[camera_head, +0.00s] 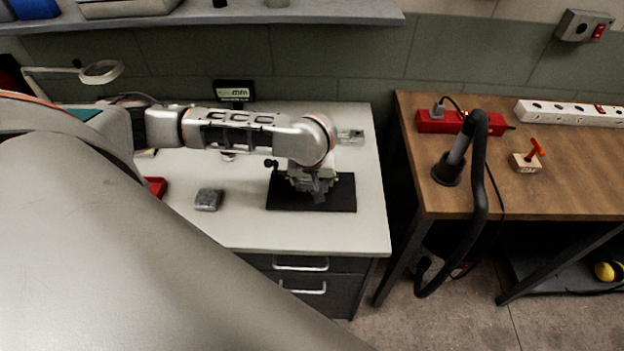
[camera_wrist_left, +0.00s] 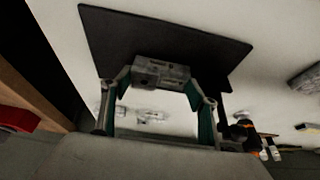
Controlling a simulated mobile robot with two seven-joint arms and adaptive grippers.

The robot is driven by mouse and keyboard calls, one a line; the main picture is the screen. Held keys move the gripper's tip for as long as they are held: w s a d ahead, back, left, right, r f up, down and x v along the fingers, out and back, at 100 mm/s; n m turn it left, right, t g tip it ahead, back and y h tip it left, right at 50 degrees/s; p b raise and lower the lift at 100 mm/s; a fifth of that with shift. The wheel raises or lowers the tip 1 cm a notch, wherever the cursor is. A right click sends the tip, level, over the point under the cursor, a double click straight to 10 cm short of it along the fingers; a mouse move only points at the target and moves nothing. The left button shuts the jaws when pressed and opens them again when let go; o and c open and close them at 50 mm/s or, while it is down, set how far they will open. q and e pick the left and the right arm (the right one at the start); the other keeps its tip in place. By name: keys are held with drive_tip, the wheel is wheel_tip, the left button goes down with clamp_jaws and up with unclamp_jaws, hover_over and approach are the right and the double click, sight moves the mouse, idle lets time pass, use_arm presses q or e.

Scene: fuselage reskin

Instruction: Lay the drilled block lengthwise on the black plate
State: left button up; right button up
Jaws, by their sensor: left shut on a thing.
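The black plate (camera_head: 341,197) lies flat on the light table, and it also fills the upper part of the left wrist view (camera_wrist_left: 165,38). My left gripper (camera_head: 315,188) points down over the plate. In the left wrist view its two fingers with teal sides (camera_wrist_left: 160,84) are shut on the grey drilled block (camera_wrist_left: 160,72). The block lies across between the fingertips, and a dark hole shows near its left end. In the head view the gripper mostly hides the block. I cannot tell whether the block touches the plate. My right gripper is out of view.
A grey rough block (camera_head: 208,199) and a red object (camera_head: 156,187) lie on the table left of the plate. A small display (camera_head: 234,91) stands at the back. The table's front right is clear. A wooden bench (camera_head: 520,190) stands right, across a gap.

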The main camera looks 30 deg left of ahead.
use_arm(q)
drive_tip(key=shift+f, duration=0.15)
drive_tip(key=shift+f, duration=0.15)
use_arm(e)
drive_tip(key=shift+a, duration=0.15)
use_arm(q)
drive_tip(key=o, duration=1.5)
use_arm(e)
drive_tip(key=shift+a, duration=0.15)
use_arm(q)
drive_tip(key=v, duration=1.2)
drive_tip(key=shift+s, duration=0.15)
